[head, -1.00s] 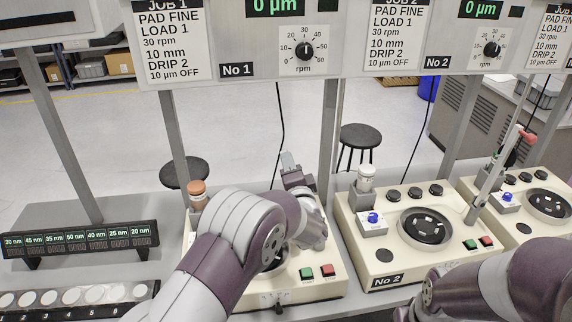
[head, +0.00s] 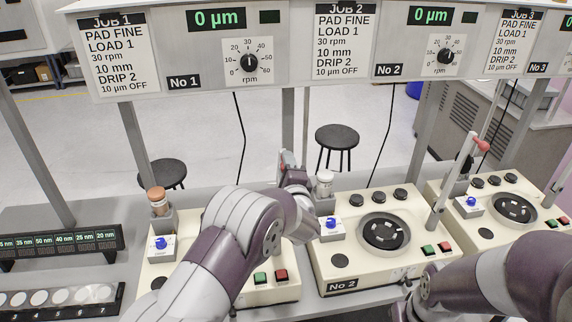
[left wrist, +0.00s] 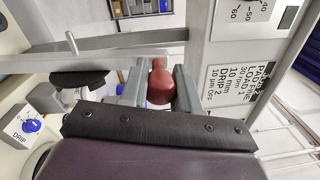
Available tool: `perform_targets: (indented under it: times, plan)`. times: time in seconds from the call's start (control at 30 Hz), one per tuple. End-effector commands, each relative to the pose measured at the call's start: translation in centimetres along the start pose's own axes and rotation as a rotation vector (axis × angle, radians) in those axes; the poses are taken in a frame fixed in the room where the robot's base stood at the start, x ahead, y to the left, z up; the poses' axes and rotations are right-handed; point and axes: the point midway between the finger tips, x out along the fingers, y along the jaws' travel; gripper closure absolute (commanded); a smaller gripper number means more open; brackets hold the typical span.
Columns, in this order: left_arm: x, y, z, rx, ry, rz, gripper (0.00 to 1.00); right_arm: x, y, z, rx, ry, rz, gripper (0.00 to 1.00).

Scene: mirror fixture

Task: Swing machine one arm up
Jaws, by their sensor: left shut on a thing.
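Machine one (head: 215,292), a cream box labelled No 1 on the panel above, stands on the bench, largely hidden behind my left arm. Its green and red buttons show at its front right. My left gripper (head: 287,162) is raised behind its right side, near machine two. In the left wrist view, a red knob (left wrist: 160,82) sits between the two grey fingers of my left gripper (left wrist: 160,88), which are shut on it. A grey bar runs beside the knob; most of machine one's arm is hidden. My right arm enters at lower right, its gripper out of view.
Machine two (head: 340,262) stands close on the right, with its tilted grey arm and red knob (head: 483,146) beyond its plate. The overhead panel (head: 180,35) and its posts lie above and behind. A row of white discs (head: 62,296) is at lower left.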

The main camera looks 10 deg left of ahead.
Motion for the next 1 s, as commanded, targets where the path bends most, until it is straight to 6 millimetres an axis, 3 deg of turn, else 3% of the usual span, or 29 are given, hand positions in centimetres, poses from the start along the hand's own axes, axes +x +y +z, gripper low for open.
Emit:
perform_targets:
  times: [0.3,0.33,0.4,0.77,1.0]
  plan:
    - [0.0,-0.1,-0.2,0.003,0.005,-0.003,1.00,0.0,0.0,0.0,0.000,0.000,0.000,1.00]
    - [0.0,-0.1,-0.2,0.003,0.006,-0.003,0.63,0.0,0.0,0.0,0.000,0.000,0.000,1.00]
    - [-0.1,-0.1,-0.2,0.002,0.006,-0.003,0.44,0.0,0.0,0.0,0.000,0.000,0.000,1.00]
    - [-0.6,0.1,-0.2,0.001,0.004,-0.001,0.44,0.5,0.0,0.1,0.000,0.000,0.000,1.00]
    - [-5.4,0.6,-0.5,0.003,0.008,-0.002,0.44,3.2,0.0,0.4,0.000,0.000,0.000,1.00]
